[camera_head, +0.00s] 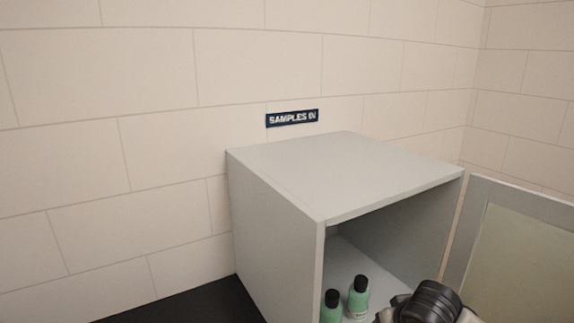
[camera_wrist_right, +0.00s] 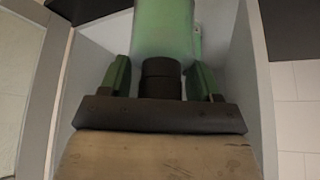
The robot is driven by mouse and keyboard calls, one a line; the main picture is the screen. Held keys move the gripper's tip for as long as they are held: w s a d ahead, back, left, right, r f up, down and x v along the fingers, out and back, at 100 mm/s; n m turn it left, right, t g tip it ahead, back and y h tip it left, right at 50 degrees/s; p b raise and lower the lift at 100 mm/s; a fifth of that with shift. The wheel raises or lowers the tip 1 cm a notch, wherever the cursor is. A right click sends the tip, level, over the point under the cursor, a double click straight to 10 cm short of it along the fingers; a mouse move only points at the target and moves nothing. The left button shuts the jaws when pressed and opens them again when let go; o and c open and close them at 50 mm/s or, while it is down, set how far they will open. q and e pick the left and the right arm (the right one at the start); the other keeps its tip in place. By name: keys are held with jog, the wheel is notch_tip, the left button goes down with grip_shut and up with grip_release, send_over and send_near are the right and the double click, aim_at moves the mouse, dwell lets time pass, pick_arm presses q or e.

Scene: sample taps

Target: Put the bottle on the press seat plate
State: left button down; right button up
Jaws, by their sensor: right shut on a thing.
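In the right wrist view a green bottle (camera_wrist_right: 163,28) with a black cap sits between the green fingers of my right gripper (camera_wrist_right: 160,82), which is shut on it. In the head view two green bottles with black caps stand upright inside the grey cabinet, one at the left (camera_head: 331,309) and one beside it (camera_head: 358,298). The dark wrist of my right arm is at the bottom right, at the cabinet opening; its fingers are hidden there. I cannot tell whether the held bottle is one of those two. My left gripper and the press seat plate are not in view.
The grey cabinet (camera_head: 275,235) is open at the front, under a "SAMPLES IN" sign (camera_head: 292,118) on the tiled wall. Its framed door (camera_head: 520,207) stands open at the right, close to my right arm. A dark counter (camera_head: 190,305) shows bare at the left.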

jog(key=s+a, duration=0.2)
jog(key=s, duration=0.4)
jog(key=shift+r+m+b, duration=0.3)
jog(key=shift+m, duration=0.1)
jog(key=shift+w, duration=0.1)
